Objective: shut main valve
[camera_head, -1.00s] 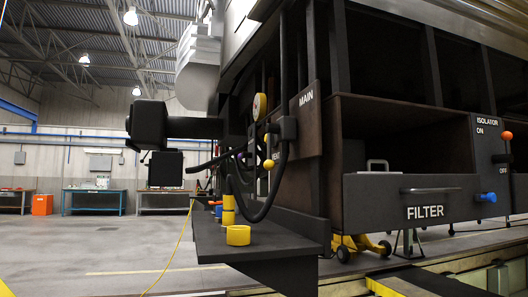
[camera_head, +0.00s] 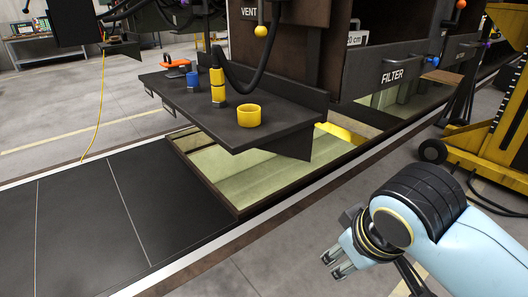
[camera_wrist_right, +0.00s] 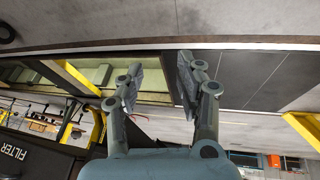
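The main valve and its MAIN label are out of the head view now. The vent valve's yellow ball (camera_head: 261,31) shows at the top, beside the VENT label, with a black hose hanging near it. My right gripper (camera_head: 338,262) is at the lower right of the head view, well apart from the railcar. In the right wrist view my right gripper (camera_wrist_right: 158,82) has its two fingers spread with nothing between them. My left gripper is not in view.
A dark shelf (camera_head: 190,109) juts from the railcar, bearing a yellow ring (camera_head: 249,116), a yellow cylinder (camera_head: 218,87), a blue piece (camera_head: 193,79) and an orange-handled item (camera_head: 176,66). The FILTER drawer (camera_head: 400,72) is right of it. A yellow wheeled stand (camera_head: 500,150) is at right.

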